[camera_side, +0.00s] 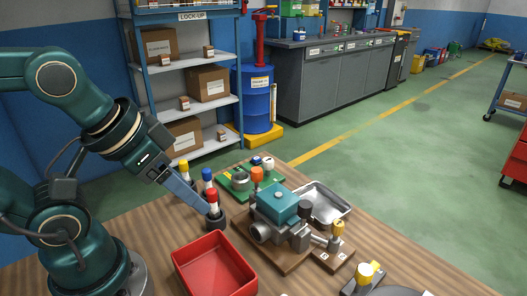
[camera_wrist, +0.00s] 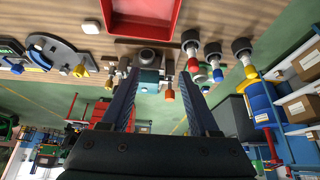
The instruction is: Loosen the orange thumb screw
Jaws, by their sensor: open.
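The orange thumb screw (camera_side: 257,174) stands upright at the back left of a teal-topped machine (camera_side: 282,203) on the wooden bench. In the wrist view the orange screw (camera_wrist: 169,94) appears between my two fingers, but beyond them. My gripper (camera_side: 208,208) reaches down from the left, its blue fingers ending near the red-capped piece, apart from the orange screw. In the wrist view my gripper (camera_wrist: 160,74) has its fingers well spread with nothing held. Whether a finger touches the red-capped piece cannot be told.
Red-capped (camera_side: 212,196), blue-capped (camera_side: 207,175) and yellow-capped (camera_side: 184,166) pieces stand left of the machine. A red tray (camera_side: 213,264) lies in front. A metal tray (camera_side: 322,201) sits behind right. A yellow knob (camera_side: 338,228) stands at the right. Bare wood shows at the left front.

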